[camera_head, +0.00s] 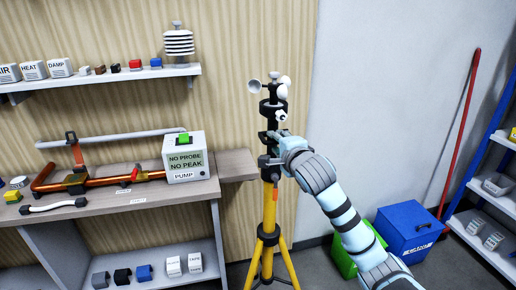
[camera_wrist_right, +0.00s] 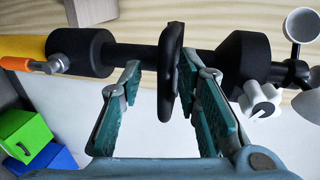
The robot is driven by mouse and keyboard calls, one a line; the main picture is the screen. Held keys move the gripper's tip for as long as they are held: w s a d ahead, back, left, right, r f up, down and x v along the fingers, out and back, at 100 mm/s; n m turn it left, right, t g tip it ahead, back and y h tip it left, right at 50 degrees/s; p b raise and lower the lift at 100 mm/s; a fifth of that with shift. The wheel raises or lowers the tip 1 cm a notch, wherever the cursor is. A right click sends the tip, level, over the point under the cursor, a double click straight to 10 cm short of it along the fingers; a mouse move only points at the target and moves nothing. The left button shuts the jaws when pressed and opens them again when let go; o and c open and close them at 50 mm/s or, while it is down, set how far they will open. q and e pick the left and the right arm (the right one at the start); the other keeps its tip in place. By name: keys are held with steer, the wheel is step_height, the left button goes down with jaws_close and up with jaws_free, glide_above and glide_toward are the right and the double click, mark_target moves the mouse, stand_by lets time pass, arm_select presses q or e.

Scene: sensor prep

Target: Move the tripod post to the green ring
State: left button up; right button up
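The tripod post is a black upright post (camera_head: 271,125) on yellow tripod legs (camera_head: 269,210), with small white anemometer cups at its top. In the right wrist view the black post (camera_wrist_right: 135,55) runs across the picture, with a black disc or loop-like handle (camera_wrist_right: 170,75) on it. My right gripper (camera_head: 275,139) is at the post from the right. Its teal fingers (camera_wrist_right: 163,75) are open, one on each side of the handle, with gaps to it. I cannot tell whether the fingertips touch the post. I see no green ring. My left gripper is not in view.
A workbench (camera_head: 125,205) with copper pipes and a pump box (camera_head: 184,158) stands left, under a wall shelf (camera_head: 100,78). Green (camera_head: 343,258) and blue (camera_head: 408,228) bins stand behind my right arm. A red pole and a blue rack are at right.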

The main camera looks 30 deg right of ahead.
steer(key=shift+w+d, duration=0.2)
steer(key=shift+s+r, duration=0.25)
steer(key=shift+s, duration=0.05)
steer(key=shift+w, duration=0.1)
jaws_close()
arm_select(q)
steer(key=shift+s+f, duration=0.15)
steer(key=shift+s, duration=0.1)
